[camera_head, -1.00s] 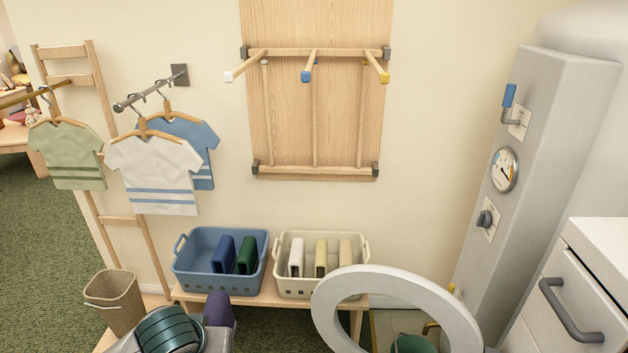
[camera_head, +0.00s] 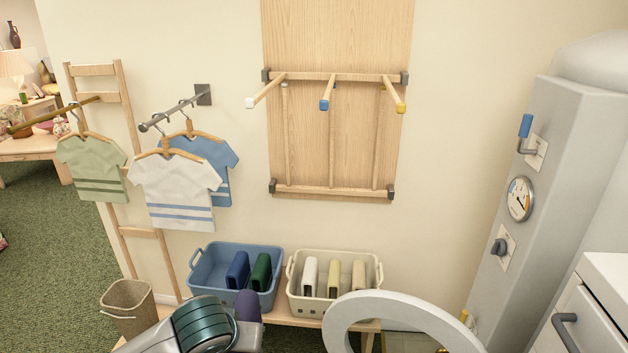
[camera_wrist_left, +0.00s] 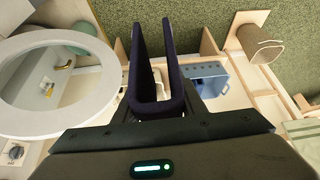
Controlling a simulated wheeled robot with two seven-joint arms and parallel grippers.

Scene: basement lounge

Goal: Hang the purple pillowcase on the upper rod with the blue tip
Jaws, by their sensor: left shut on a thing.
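The purple pillowcase (camera_head: 249,306) shows as a small dark piece at the bottom of the head view, partly hidden by my left arm. In the left wrist view the pillowcase (camera_wrist_left: 146,107) is a folded dark purple U shape at my left gripper (camera_wrist_left: 158,112), which is shut on it. The upper rod with the blue tip (camera_head: 326,100) is the middle one of three rods on the wooden wall rack (camera_head: 340,150). It is bare and points out from the wall. The pillowcase is below the rack and apart from it. My right gripper is not in view.
White-tipped (camera_head: 265,92) and yellow-tipped (camera_head: 393,96) rods flank the blue-tipped one. A blue basket (camera_head: 225,293) and a cream basket (camera_head: 330,307) stand on a low bench. A round white door ring (camera_head: 400,300) is at lower right. Shirts hang on the left.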

